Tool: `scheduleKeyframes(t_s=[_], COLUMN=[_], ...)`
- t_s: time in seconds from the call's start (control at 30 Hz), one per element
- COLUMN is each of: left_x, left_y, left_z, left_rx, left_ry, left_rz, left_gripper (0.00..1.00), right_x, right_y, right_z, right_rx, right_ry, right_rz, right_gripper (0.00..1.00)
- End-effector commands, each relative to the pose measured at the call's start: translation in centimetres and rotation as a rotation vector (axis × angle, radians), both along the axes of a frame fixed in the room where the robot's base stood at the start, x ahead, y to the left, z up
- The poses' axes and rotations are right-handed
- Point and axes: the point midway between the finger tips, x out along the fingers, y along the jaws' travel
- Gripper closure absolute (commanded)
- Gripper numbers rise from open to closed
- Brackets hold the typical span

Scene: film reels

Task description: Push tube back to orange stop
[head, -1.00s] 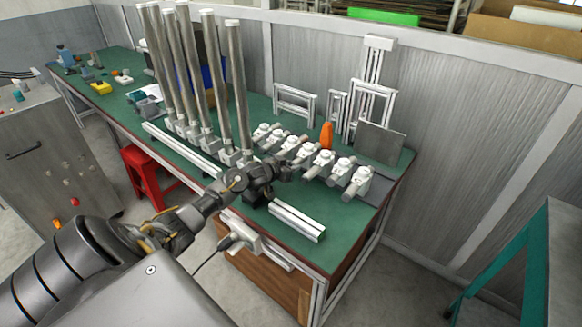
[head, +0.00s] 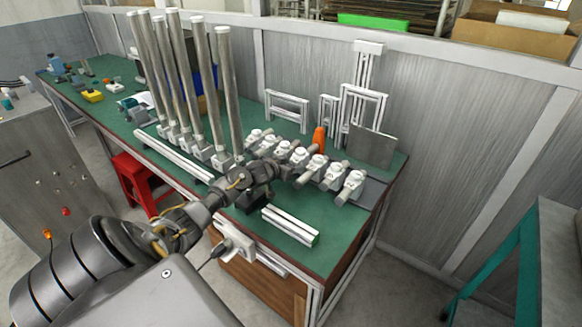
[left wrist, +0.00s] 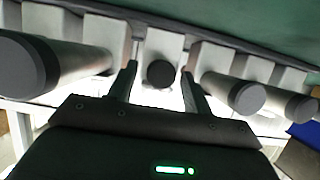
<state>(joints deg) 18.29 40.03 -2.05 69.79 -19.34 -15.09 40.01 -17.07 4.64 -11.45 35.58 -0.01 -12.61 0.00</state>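The orange stop (head: 319,139) stands upright at the back of a row of white fixtures with short grey tubes (head: 343,195) on the green bench (head: 338,230). My left gripper (head: 284,170) is at the front left end of this row. In the left wrist view, its two fingers (left wrist: 160,88) are spread. A tube with a dark round end (left wrist: 160,74) shows between them in a pale block, with gaps to both fingers. Other tubes with dark ends (left wrist: 248,98) lie on both sides. The orange stop does not show in that view. My right gripper is not in view.
Several tall metal tubes (head: 229,90) stand left of my left gripper. A short pale rail (head: 290,226) lies at the bench's front, with bare green surface beside it. Pale frames (head: 361,105) and a grey plate (head: 371,150) stand at the back.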

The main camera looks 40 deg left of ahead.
Motion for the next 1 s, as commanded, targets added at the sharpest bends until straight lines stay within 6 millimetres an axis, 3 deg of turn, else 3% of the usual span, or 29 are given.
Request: scheduleKeyframes(t_s=[0.27,0.7,1.0], left_x=[-1.1,-8.2,-9.9], left_y=[-0.1,-0.9,-1.0], left_z=[0.3,3.3,4.1], left_rx=[0.001,0.002,0.0], left_ry=[0.002,0.003,0.0], left_rz=[-0.002,-0.002,-0.001], left_gripper=[0.5,0.5,0.5], right_x=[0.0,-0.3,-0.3], right_y=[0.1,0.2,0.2], right_z=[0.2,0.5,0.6], right_rx=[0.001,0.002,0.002], right_ry=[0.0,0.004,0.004], right_rz=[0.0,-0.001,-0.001], right_gripper=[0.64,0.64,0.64])
